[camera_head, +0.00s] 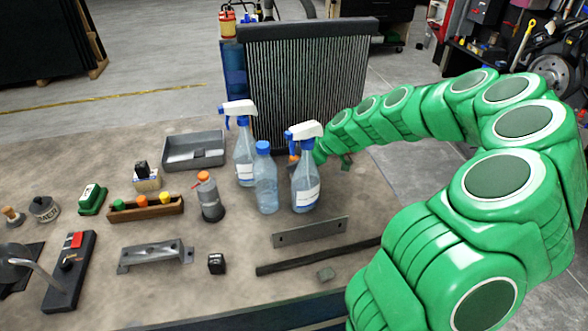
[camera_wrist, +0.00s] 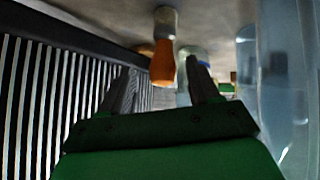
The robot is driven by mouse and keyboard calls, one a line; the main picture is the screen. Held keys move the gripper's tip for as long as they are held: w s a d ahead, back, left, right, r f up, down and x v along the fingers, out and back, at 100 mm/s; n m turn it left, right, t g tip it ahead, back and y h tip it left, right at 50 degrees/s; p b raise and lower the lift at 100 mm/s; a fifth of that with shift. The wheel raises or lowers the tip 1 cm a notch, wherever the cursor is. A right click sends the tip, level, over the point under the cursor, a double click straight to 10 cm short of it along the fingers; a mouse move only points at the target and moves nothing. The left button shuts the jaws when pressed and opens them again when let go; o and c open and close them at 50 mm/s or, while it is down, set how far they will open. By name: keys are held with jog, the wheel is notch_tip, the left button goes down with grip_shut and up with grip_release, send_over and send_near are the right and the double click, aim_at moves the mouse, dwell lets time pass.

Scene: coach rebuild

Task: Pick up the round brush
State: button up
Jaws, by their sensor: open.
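An orange-ended object with a pale grey-tan other end, which looks like the round brush (camera_wrist: 163,62), shows between and beyond the fingertips in the wrist view. That view seems upside down, with the tabletop along its top. My gripper (camera_wrist: 164,74) is open, with one finger on each side of the object in the picture; I cannot tell whether it touches. In the head view a bit of orange (camera_head: 293,157) shows between the bottles, probably the same object. My gripper's tip is mostly hidden behind the right spray bottle (camera_head: 306,180).
The radiator (camera_head: 305,90) stands close behind my gripper. Another spray bottle (camera_head: 243,155) and a blue-capped bottle (camera_head: 266,185) stand close in front.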

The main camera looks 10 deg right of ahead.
jog(key=x, duration=0.4)
jog(key=shift+s+f, duration=0.2)
jog(key=c, duration=1.1)
jog(key=shift+r, duration=0.1)
